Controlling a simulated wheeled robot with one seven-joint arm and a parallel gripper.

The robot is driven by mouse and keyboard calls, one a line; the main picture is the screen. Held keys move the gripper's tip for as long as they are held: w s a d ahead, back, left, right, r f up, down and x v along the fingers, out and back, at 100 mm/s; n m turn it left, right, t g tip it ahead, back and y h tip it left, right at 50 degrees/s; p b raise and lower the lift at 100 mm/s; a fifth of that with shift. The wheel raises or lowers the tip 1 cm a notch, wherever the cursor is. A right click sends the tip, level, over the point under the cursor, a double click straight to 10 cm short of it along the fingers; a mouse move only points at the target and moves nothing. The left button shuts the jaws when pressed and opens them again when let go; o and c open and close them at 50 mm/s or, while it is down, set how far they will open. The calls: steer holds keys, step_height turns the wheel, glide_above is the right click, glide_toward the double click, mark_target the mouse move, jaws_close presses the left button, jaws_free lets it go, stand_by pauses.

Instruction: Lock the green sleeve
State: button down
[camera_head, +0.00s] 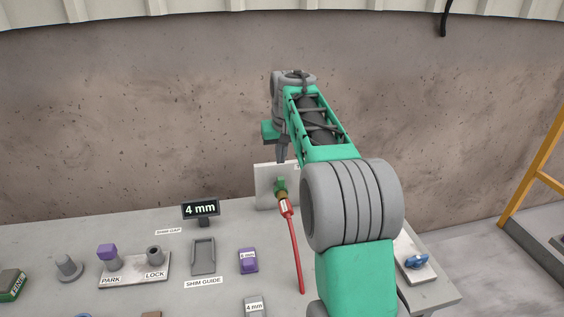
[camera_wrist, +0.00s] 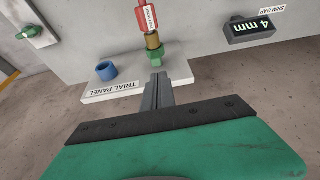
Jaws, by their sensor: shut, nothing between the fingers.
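The green fitting (camera_head: 281,186) that looks like the sleeve sits on the upright white trial panel (camera_head: 264,186), with a brass collar (camera_head: 284,197) and a red hose (camera_head: 294,245) joined to it. In the wrist view the green fitting (camera_wrist: 157,55) is just beyond my fingertips, and the brass collar (camera_wrist: 153,41) is behind it. My gripper (camera_head: 282,154) points down above the fitting in the head view. Its grey fingers (camera_wrist: 158,76) are together with nothing between them. I cannot tell whether the fingertips touch the fitting.
A blue ring (camera_wrist: 106,70) is on the panel beside the fitting. A "4 mm" display (camera_head: 201,209), a PARK/LOCK base (camera_head: 133,270) with a purple-topped peg, a shim guide (camera_head: 203,255) and a purple 6 mm block (camera_head: 248,260) stand left. A blue-handled plate (camera_head: 416,262) is right.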

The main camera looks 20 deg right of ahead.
mark_target(282, 170)
steer(key=shift+w+d+r, duration=0.2)
steer(key=shift+w+d, duration=0.75)
steer(key=shift+w, duration=0.05)
steer(key=p+x, duration=0.2)
steer(key=x, duration=0.8)
